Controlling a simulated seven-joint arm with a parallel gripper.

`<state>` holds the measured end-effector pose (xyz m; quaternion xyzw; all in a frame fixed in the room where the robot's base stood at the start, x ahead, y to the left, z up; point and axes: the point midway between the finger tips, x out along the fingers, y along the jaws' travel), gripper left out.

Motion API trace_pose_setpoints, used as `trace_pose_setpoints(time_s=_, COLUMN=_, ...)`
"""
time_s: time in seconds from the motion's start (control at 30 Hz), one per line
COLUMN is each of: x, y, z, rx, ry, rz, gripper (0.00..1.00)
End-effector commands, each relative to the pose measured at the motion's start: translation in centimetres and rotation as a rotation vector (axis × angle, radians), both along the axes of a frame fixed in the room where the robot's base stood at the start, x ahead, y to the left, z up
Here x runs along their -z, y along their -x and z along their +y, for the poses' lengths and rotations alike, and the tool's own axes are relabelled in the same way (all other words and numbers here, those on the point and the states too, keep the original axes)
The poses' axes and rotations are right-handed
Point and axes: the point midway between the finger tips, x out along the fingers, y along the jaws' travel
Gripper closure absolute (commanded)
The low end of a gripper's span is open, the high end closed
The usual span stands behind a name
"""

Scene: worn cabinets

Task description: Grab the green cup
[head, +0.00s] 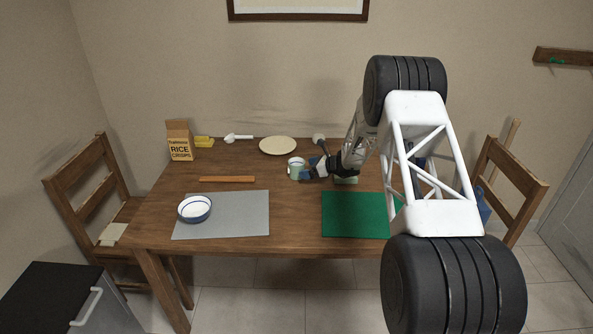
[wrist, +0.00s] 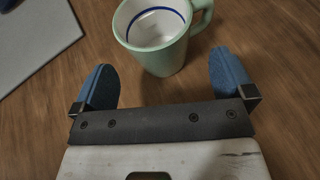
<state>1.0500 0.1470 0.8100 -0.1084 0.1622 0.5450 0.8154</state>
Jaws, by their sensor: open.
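A green cup (wrist: 158,55) with a white inside and a blue ring stands upright on the wooden table, its handle toward the right in the wrist view. In the head view the cup (head: 294,173) is near the table's middle, just left of my gripper (head: 306,170). My gripper also shows in the wrist view (wrist: 170,85), with its two blue fingers spread wide and nothing between them. The cup is just ahead of the fingertips, roughly centred on the gap.
A grey mat (head: 222,224) with a white-blue bowl (head: 194,209) lies left, and a green mat (head: 350,215) right. A brown strip (head: 227,179), a rice crisps bag (head: 180,141), a plate (head: 278,145) and a white utensil (head: 238,138) are also on the table.

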Motion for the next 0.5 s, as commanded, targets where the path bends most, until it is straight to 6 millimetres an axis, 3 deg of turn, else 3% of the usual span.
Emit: trace_pose_setpoints(time_s=0.5, x=1.8, y=-1.5, z=4.1, rx=-0.001, ry=0.000, rz=-0.001, gripper=0.00)
